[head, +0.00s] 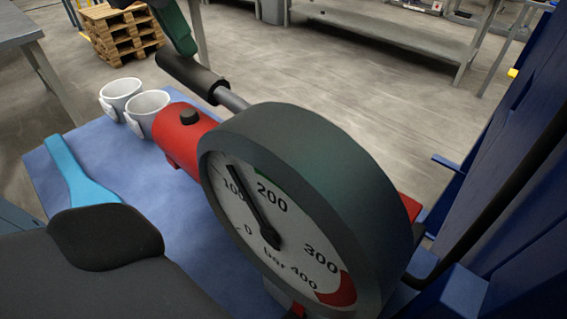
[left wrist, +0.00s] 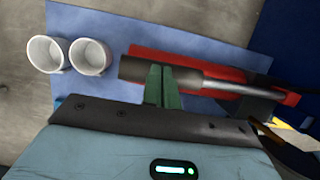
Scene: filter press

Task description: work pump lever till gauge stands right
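The pressure gauge (head: 300,240) fills the middle of the head view, its face marked 0 to 400 bar. Its needle points between 100 and 200, nearer 100. A green arc begins near 200; a red zone lies past 300. The red pump body (head: 182,138) is behind it. The pump lever (head: 192,73) is a steel rod with a black grip; the grip (left wrist: 136,69) also shows in the left wrist view. My left gripper (head: 188,48) has its green fingers together at the grip, laid across it rather than around it. Contact is unclear. My right gripper is not in view.
Two white cups (head: 148,112) and a light blue scraper (head: 78,178) lie on the blue bench top (head: 95,150) left of the pump. Blue press framing (head: 510,180) stands close on the right. Wooden pallets (head: 122,32) are on the floor behind.

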